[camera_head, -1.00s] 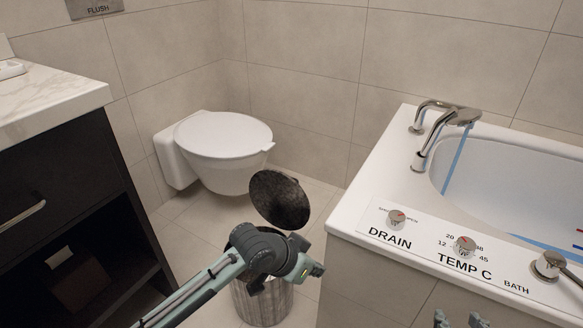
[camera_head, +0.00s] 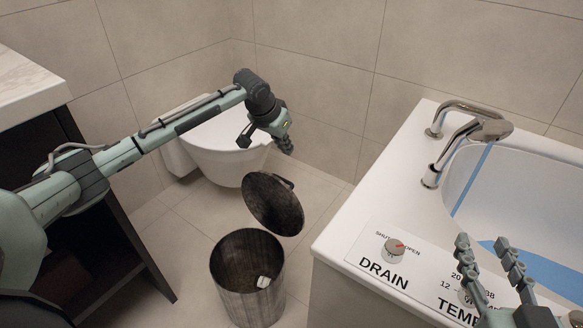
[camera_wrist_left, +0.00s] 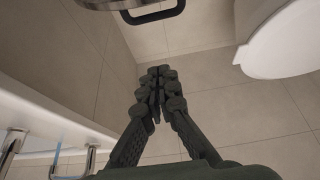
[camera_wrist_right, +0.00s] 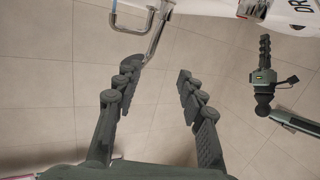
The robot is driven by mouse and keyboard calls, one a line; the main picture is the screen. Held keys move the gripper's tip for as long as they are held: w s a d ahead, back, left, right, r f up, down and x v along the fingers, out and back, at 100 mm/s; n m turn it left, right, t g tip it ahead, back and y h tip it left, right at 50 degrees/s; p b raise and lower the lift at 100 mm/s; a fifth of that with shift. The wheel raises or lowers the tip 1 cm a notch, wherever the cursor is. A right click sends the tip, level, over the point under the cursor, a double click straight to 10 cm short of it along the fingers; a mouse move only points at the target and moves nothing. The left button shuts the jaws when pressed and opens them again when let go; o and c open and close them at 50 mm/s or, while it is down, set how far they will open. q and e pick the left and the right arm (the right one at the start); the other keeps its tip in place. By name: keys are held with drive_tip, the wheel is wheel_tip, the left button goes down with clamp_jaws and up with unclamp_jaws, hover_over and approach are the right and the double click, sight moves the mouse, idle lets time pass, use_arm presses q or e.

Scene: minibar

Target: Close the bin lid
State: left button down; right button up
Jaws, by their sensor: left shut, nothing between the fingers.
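The round metal bin (camera_head: 248,290) stands on the floor between the dark cabinet and the bathtub. Its dark, worn lid (camera_head: 273,204) stands open, tilted up at the back of the bin, and a small white item lies inside. My left gripper (camera_head: 287,148) is behind and above the lid, apart from it, fingers shut and empty. The left wrist view shows its fingertips (camera_wrist_left: 158,75) together, with the dark lid handle (camera_wrist_left: 152,12) at the top edge. My right gripper (camera_head: 486,248) is open and empty over the bathtub corner; its spread fingers (camera_wrist_right: 155,85) show in the right wrist view.
The white bathtub (camera_head: 335,240) with a metal faucet (camera_head: 460,140) bounds the right side. A white toilet (camera_head: 225,150) is behind my left arm. A dark cabinet (camera_head: 110,240) stands at the left. Floor is clear around the bin.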

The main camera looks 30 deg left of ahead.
use_arm(q)
drive_tip(key=a+b+x, duration=0.1)
drive_tip(key=b+x, duration=0.1)
drive_tip(key=x, duration=0.7)
drive_tip(key=s, duration=0.4)
drive_tip(key=shift+s+d+f, duration=0.1)
drive_tip(key=shift+d+f, duration=0.15)
drive_tip(key=shift+f, duration=0.15)
use_arm(e)
drive_tip(key=s+a+r+t+y, duration=0.2)
drive_tip(key=r+t, duration=0.3)
drive_tip(key=r, duration=0.5)
drive_tip(key=shift+s+a+r+y, duration=0.2)
drive_tip(key=shift+s+a+y, duration=0.05)
drive_tip(key=shift+a+y, duration=0.35)
drive_tip(key=shift+s, duration=0.15)
